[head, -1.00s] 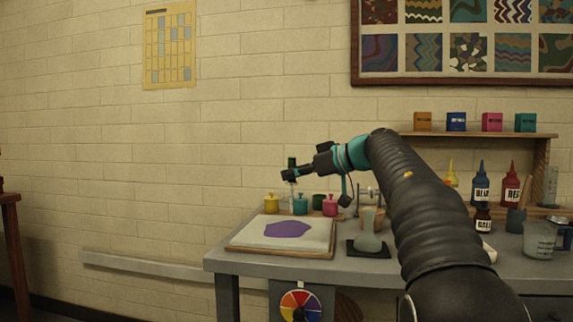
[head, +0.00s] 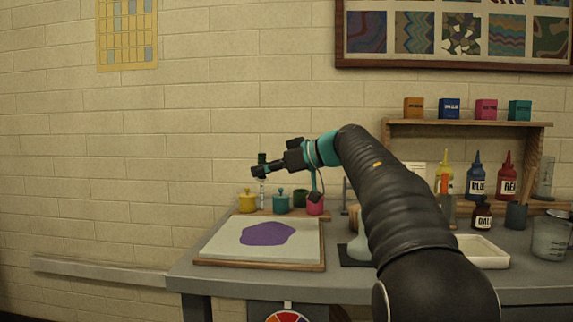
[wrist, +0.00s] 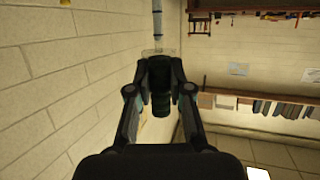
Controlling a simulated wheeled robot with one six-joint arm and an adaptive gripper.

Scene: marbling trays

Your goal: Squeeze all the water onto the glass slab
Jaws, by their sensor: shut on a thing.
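My gripper (head: 256,171) is shut on the dark bulb (wrist: 160,92) of a dropper. The dropper's clear tube (head: 262,193) hangs roughly upright below it in the head view. In the wrist view the tube (wrist: 157,20) runs from the bulb to the top edge. The pale slab (head: 225,250) lies on a wood-edged board at the left of the table. A purple puddle (head: 267,233) covers its middle. In the head view the tip appears behind or above the slab's far edge; its height and any water inside cannot be told.
Yellow (head: 248,201), teal (head: 281,201) and pink (head: 315,205) pots stand behind the slab. A pale flask (head: 358,250) on a dark pad is partly hidden by my arm. A white tray (head: 488,256), bottles and a measuring jug (head: 550,238) stand to the right.

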